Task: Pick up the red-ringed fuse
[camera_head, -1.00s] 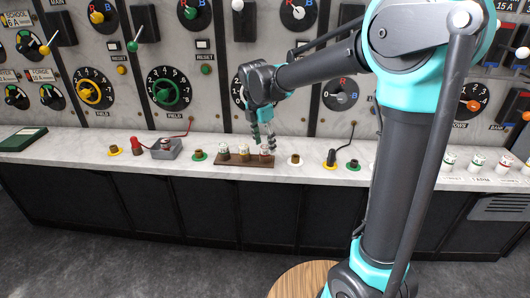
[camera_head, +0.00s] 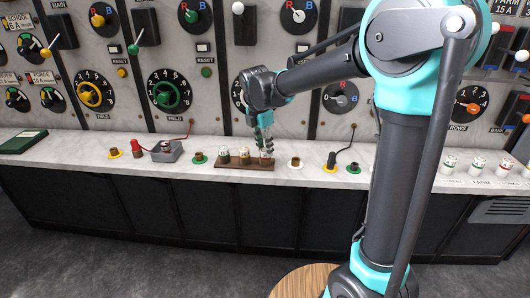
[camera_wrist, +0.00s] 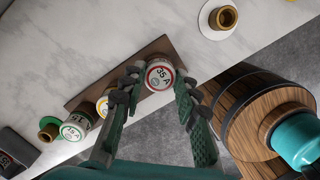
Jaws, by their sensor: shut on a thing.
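The red-ringed fuse, a white cylinder marked 35 A, stands at the right end of a brown wooden rack. It shows in the wrist view (camera_wrist: 160,75) and, partly hidden by the fingers, in the head view (camera_head: 266,159). My gripper (camera_head: 265,146) is over it from above. In the wrist view, my gripper (camera_wrist: 158,86) has one finger on each side of the fuse and is shut on it. The fuse appears still at rack level. The wooden rack (camera_wrist: 153,48) also holds a yellow-ringed fuse (camera_wrist: 103,105) and a green-ringed fuse (camera_wrist: 73,131).
A white-based brass socket (camera_head: 295,162) is right of the rack, a green-based one (camera_head: 199,157) left. A black plug with a cable (camera_head: 331,160) stands farther right. Several fuses stand at the counter's right end. The upright panel with dials and levers rises behind.

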